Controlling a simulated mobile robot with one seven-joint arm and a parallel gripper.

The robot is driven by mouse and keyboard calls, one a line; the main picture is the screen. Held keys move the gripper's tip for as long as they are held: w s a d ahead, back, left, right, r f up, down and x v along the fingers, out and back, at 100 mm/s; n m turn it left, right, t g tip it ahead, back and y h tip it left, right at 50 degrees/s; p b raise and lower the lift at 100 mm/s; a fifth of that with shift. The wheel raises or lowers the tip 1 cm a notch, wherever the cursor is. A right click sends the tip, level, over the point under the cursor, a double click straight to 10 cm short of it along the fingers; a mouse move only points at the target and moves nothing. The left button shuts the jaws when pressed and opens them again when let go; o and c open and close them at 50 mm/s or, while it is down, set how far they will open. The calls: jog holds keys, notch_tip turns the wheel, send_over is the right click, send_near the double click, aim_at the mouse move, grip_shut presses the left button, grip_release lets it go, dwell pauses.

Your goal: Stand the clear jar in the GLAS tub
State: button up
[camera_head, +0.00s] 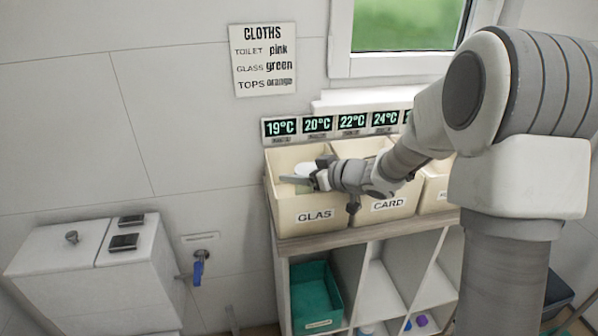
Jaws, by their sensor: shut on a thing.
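The GLAS tub (292,216) is a cream, open-topped bin at the left end of the row on the shelf top, with its label on the front. My gripper (306,173) reaches in from the right and is over the mouth of this tub. It is shut on a small pale, whitish thing, which I take to be the clear jar (303,168). The fingers hide part of the jar. I cannot tell whether it is upright or touches the tub's floor.
The CARD tub (390,208) stands directly right of the GLAS tub, under my forearm. Another cream tub (437,192) is further right. Temperature displays (318,124) line the wall behind. A teal bin (318,297) sits in the shelf below. A toilet cistern (70,252) stands left.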

jog(key=shift+f, duration=0.35)
jog(key=o, duration=1.5)
jog(key=shift+f, duration=0.1)
jog(key=shift+c, duration=0.2)
jog(key=shift+r, duration=0.4)
jog(key=s+d+r+m+t+h+p, duration=0.1)
jog(key=s+d+r+m+h, duration=0.2)
jog(key=s+d+r+h, duration=0.5)
jog(key=s+d+r+m+t+h+p, duration=0.1)
jog(key=s+d+r+m+h+p, duration=0.15)
jog(key=s+d+r+m, duration=0.6)
jog(key=s+a+f+n+g, duration=0.1)
jog(key=s+f+g, duration=0.1)
jog(key=s, duration=0.6)
jog(key=s+a+f+n+g+y, duration=0.1)
jog(key=s+a+f+g, duration=0.1)
jog(key=s, duration=0.7)
jog(key=shift+a+f+g+b, duration=0.25)
jog(key=shift+f+g+b, duration=0.05)
jog(key=shift+f+g, duration=0.55)
